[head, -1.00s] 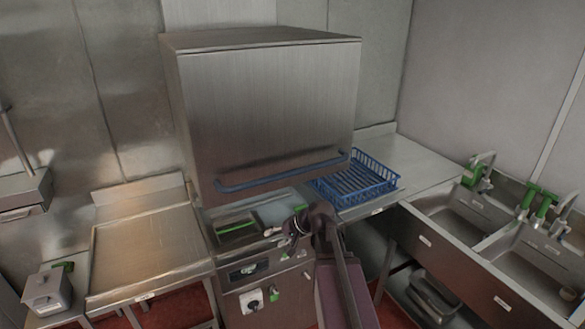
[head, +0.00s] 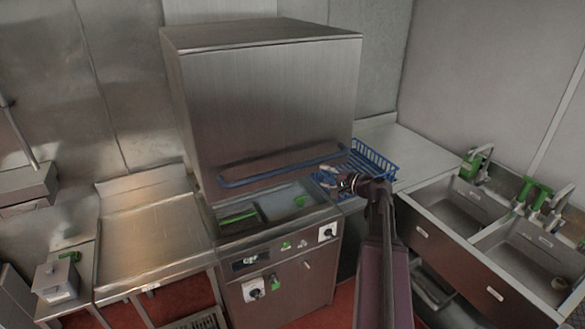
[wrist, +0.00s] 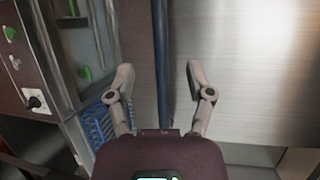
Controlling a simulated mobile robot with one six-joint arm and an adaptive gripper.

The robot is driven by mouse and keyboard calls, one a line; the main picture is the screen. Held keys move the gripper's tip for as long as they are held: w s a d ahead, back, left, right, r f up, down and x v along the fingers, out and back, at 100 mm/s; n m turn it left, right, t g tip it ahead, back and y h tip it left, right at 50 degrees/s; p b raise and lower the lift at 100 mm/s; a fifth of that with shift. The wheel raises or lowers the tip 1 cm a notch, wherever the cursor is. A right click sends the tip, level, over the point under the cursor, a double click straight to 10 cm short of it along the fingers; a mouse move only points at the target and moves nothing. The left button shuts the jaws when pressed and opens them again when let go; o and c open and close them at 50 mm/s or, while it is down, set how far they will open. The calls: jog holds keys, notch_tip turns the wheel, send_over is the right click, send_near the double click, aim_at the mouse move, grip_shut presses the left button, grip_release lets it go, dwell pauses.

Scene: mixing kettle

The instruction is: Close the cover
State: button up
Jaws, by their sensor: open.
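The cover is a large steel box-shaped hood (head: 270,105), raised above the machine's wash bay (head: 258,208). A blue bar handle (head: 280,166) runs along its lower front edge. My gripper (head: 337,181) is open and empty, just below the handle's right end in the head view. In the wrist view, the two fingers of my gripper (wrist: 160,78) are spread with the blue handle (wrist: 160,50) running between them in the picture. The hood's steel front (wrist: 235,70) fills the right side there. I cannot tell how far the handle is from the fingers.
A blue dish rack (head: 372,162) sits on the counter right of the machine. Sinks (head: 470,205) with green-handled taps are farther right. A steel side table (head: 150,240) stands at left. The control panel (head: 262,262) is on the machine's front.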

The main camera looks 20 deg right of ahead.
aim_at(295, 168)
jog(key=shift+w, duration=0.15)
jog(key=b+x, duration=0.2)
jog(key=x, duration=1.1)
jog(key=shift+w+a+f, duration=0.15)
jog(key=shift+w+f, duration=0.05)
jog(key=shift+w, duration=0.05)
jog(key=shift+c, duration=0.2)
grip_shut()
